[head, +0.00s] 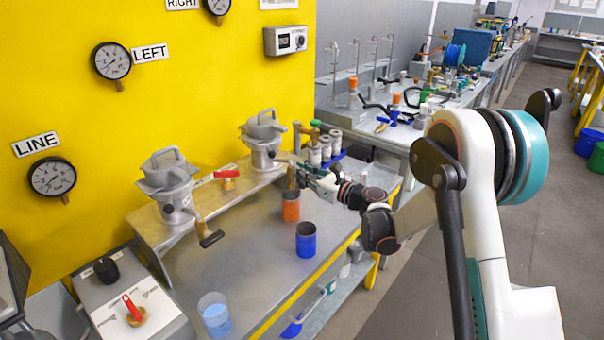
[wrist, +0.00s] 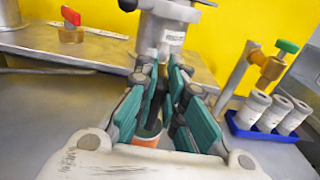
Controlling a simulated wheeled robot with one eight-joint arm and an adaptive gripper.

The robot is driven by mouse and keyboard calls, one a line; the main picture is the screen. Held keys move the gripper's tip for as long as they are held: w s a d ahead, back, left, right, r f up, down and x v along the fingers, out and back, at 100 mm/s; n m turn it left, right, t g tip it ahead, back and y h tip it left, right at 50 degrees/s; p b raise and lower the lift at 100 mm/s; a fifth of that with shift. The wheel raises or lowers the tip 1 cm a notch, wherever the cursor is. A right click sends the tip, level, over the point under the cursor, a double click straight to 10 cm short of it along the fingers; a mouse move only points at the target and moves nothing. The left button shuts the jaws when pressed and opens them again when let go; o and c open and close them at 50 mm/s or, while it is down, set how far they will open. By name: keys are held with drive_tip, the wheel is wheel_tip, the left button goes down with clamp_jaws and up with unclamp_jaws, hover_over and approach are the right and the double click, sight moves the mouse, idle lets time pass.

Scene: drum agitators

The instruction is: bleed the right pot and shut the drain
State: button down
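The right pot (head: 262,140) is a grey lidded vessel on the raised shelf at the yellow wall. Its lower body shows in the wrist view (wrist: 165,28). My gripper (head: 300,170) is in front of this pot, at the height of its base. In the wrist view its teal-padded fingers (wrist: 161,68) point at the pot's lower front with a narrow gap between them. Its drain handle is hidden by the fingers, so I cannot tell if they hold it. An orange cup (head: 291,206) stands below my gripper and is partly hidden in the wrist view (wrist: 150,139).
A red-handled valve (head: 228,177) sits between the pots. A blue cup (head: 306,240) and a clear beaker of blue liquid (head: 215,315) stand on the bench. Several white canisters (wrist: 272,113) fill a blue tray.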

idle(0.4)
drive_tip(key=shift+w+d+f+m+b, duration=0.3)
drive_tip(key=shift+f+m, duration=0.2)
drive_tip(key=shift+m, duration=2.5)
drive_tip(key=shift+w+d+f+m+b, duration=0.15)
drive_tip(key=shift+w+d+f+m, duration=0.25)
drive_tip(key=shift+m, duration=2.6)
drive_tip(key=shift+w+d+f+m+b, duration=0.25)
drive_tip(key=shift+w+f+m, duration=0.25)
drive_tip(key=shift+m, duration=2.5)
drive_tip(key=shift+s, duration=0.1)
drive_tip(key=c, duration=1.7)
unclamp_jaws()
drive_tip(key=shift+f, duration=0.1)
drive_tip(key=shift+o, duration=0.2)
